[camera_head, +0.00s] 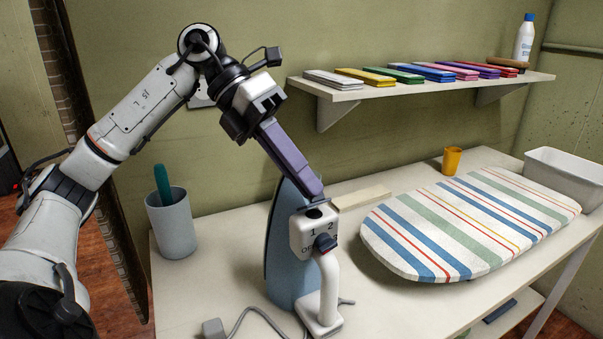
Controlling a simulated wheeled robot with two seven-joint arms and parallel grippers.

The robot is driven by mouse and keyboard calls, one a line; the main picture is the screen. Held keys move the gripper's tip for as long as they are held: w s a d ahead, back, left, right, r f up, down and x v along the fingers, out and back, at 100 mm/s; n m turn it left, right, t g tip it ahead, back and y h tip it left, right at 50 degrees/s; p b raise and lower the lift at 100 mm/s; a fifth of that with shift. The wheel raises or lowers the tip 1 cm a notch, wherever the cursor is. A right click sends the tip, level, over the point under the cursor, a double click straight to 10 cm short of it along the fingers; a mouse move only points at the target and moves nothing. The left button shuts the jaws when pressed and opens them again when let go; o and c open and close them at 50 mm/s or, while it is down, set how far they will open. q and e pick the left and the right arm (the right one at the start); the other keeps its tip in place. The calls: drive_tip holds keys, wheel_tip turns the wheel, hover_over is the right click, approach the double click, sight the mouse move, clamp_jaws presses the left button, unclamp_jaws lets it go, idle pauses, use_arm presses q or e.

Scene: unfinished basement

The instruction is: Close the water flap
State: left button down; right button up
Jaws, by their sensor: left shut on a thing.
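An iron stands upright on the table, with a blue sole (285,245) and a white body (304,240) with a dial marked 1, 2 and off. Its white handle (328,285) runs down below the dial. A dark water opening (315,213) shows at the top of the body. The water flap (325,203) appears as a thin greyish edge beside this opening. My left gripper (314,190) reaches down from the upper left with its long purple fingers together, their tips at the flap. The tips hide part of the flap, so its exact angle is unclear. My right gripper is out of view.
A striped ironing pad (470,222) covers the table's right side. A shelf (345,95) with coloured blocks hangs behind. A cord (262,311) lies in front.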

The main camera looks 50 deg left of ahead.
sight(312, 201)
use_arm(q)
drive_tip(key=y+p, duration=0.1)
drive_tip(key=d+y+p, duration=0.1)
drive_tip(key=p, duration=0.1)
drive_tip(key=shift+s+d+r, duration=0.1)
drive_tip(key=shift+s+r, duration=0.05)
drive_tip(key=shift+s, duration=0.05)
drive_tip(key=shift+d+m+t+y+p, duration=0.35)
drive_tip(key=shift+y+p, duration=0.55)
drive_tip(key=shift+p, duration=0.35)
drive_tip(key=shift+s+d+p, duration=0.1)
drive_tip(key=shift+d+p, duration=0.1)
drive_tip(key=shift+p, duration=0.25)
drive_tip(key=p, duration=0.1)
drive_tip(key=y+p, duration=0.1)
drive_tip(key=shift+d+f+m+y+p, duration=0.25)
drive_tip(key=shift+d+y+p, duration=0.05)
drive_tip(key=shift+d+f+t+y+p, duration=0.2)
drive_tip(key=shift+f+t+y+p, duration=0.1)
drive_tip(key=shift+y+p, duration=0.15)
drive_tip(key=shift+d+f+y, duration=0.1)
drive_tip(key=shift+f+y, duration=0.15)
drive_tip(key=shift+y, duration=0.1)
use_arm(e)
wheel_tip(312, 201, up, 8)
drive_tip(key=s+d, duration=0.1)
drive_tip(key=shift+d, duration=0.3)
use_arm(q)
drive_tip(key=shift+s, duration=0.1)
